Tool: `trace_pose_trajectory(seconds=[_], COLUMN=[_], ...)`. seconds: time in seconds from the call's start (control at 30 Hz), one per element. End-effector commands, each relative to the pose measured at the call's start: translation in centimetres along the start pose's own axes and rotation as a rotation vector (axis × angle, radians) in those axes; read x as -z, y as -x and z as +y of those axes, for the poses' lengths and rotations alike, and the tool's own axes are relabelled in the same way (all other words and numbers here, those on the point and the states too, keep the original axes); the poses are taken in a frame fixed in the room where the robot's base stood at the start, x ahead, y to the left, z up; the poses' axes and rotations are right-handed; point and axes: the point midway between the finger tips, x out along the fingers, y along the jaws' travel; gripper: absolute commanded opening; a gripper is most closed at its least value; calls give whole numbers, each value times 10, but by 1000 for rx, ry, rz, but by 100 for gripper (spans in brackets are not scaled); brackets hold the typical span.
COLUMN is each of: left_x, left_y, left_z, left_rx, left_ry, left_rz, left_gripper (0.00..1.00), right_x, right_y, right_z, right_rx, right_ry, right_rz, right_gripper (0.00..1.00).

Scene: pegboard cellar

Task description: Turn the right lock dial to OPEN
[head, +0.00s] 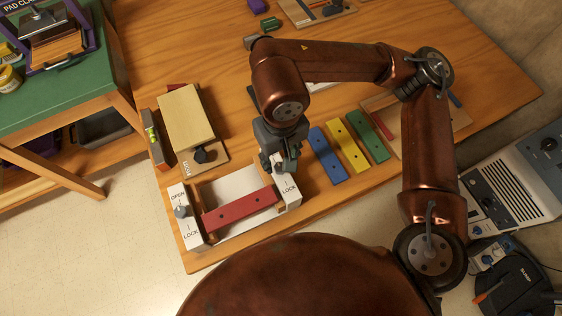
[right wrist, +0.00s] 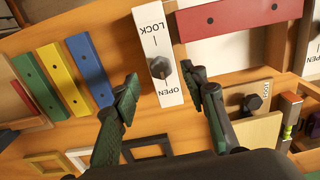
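The right lock dial (right wrist: 160,67) is a dark round knob on a white block (right wrist: 150,30) marked LOCK at one end and OPEN at the other. Its exact pointing is hard to tell. In the head view my right gripper (head: 277,164) hangs over this block and hides most of the dial. In the right wrist view its two fingers (right wrist: 160,78) are apart, one on each side of the dial, with nothing held. Contact cannot be told. The left lock dial (head: 182,211) sits on a matching block at the fixture's other end. My left gripper is out of view.
A red bar (head: 240,208) lies across the fixture between the blocks. Blue (head: 327,155), yellow (head: 348,146) and green (head: 368,136) bars lie to its right. A wooden block with a dark knob (head: 187,118) and a level (head: 152,138) stand behind left.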

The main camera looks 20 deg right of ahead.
Motion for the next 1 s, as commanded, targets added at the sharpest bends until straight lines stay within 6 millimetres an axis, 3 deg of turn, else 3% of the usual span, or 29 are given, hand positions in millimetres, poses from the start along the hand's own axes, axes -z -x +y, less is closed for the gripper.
trace_pose_trajectory(seconds=[0.2, 0.4, 1.0], left_x=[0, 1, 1], left_y=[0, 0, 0], left_z=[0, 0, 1], left_rx=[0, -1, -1], left_ry=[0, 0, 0], left_rz=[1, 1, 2], left_gripper=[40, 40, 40], right_x=[1, 0, 0], right_y=[47, 72, 79], right_z=[-1, 0, 0], right_rx=[1, 1, 0], right_ry=[-1, -1, -1], right_rz=[3, 1, 0], right_gripper=[40, 40, 40])
